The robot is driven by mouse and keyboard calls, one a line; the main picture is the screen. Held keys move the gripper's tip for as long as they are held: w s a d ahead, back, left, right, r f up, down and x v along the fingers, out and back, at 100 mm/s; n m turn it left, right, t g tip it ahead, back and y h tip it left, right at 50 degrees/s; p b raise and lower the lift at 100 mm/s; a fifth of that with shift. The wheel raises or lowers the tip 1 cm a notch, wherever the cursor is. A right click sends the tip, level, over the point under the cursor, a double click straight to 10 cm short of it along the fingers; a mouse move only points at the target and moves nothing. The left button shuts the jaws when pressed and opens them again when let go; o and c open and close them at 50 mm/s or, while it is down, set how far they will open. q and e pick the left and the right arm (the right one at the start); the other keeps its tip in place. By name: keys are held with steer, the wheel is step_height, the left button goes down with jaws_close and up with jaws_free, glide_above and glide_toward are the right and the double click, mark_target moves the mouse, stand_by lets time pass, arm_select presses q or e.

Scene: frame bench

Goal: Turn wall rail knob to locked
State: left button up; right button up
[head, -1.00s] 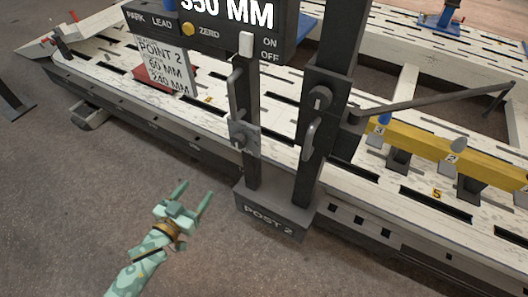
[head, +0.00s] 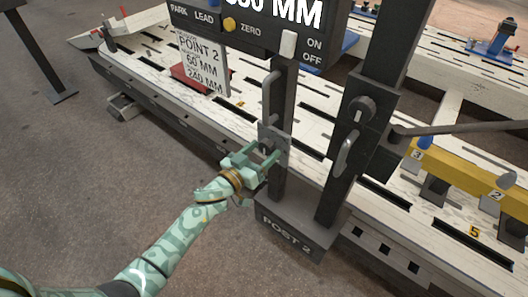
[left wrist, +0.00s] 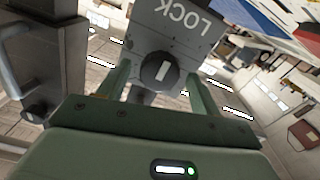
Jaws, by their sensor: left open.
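The wall rail knob is a round dark knob (left wrist: 160,70) with a white pointer mark, on a grey plate (left wrist: 178,25) lettered LOCK, in the left wrist view. The lettering appears upside down there, and the mark points near vertical in the picture. In the head view the plate (head: 274,136) sits low on the left dark post, with the knob mostly hidden by my fingers. My left gripper (head: 266,150) is open in front of the plate. In the left wrist view its fingers stand on either side of the knob, with gaps visible. My right gripper is not in view.
A display box (head: 250,28) hangs above. The slotted bench (head: 130,72) lies behind. The floor at front left is clear.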

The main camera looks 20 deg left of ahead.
arm_select(q)
steer(key=shift+w+d, duration=0.2)
steer(key=shift+w, duration=0.2)
steer(key=c, duration=1)
